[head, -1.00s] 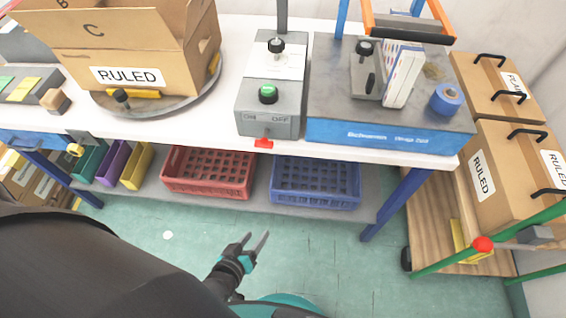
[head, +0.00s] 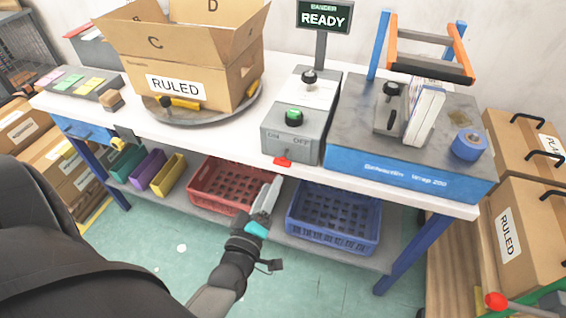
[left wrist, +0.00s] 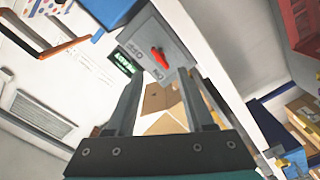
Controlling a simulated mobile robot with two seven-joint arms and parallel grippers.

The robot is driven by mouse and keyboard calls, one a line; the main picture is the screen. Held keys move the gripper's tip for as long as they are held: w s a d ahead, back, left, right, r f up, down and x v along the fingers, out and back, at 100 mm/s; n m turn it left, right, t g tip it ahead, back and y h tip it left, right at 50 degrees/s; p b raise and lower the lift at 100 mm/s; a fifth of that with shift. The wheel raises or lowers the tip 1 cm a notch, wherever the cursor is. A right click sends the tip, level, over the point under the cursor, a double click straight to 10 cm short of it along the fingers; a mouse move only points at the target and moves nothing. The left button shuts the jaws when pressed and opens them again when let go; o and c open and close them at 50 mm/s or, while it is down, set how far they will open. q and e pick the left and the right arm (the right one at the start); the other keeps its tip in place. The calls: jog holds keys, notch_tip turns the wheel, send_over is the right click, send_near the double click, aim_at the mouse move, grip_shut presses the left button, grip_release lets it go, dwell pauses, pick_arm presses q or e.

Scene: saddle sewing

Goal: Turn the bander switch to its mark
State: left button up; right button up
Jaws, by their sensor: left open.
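The bander switch is a red lever (head: 283,162) low on the front of a grey control box (head: 292,147). In the left wrist view the red lever (left wrist: 159,57) lies on the grey panel (left wrist: 150,38) between the OFF and ON lettering; its exact setting is hard to tell. My left gripper (head: 270,195) is below and in front of the box, apart from the lever. In the left wrist view its two fingers (left wrist: 160,100) are spread and empty, with the lever beyond their tips. My right gripper is out of view.
A sign (head: 324,17) reads BANDER READY. The blue and grey bander (head: 400,165) stands right of the box, a RULED carton (head: 190,75) on a turntable to the left. Red (head: 222,185) and blue (head: 335,215) crates sit on the lower shelf behind my gripper.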

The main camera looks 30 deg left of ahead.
aim_at(281, 166)
pick_arm(q)
jog(key=b+x, duration=0.1)
jog(key=x, duration=0.7)
jog(key=shift+d, duration=0.1)
jog(key=shift+w, duration=0.6)
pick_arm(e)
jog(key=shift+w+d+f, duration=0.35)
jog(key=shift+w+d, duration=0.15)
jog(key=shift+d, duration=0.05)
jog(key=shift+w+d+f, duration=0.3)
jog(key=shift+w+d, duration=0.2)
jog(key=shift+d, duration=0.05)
pick_arm(q)
jog(key=c, duration=0.8)
grip_shut()
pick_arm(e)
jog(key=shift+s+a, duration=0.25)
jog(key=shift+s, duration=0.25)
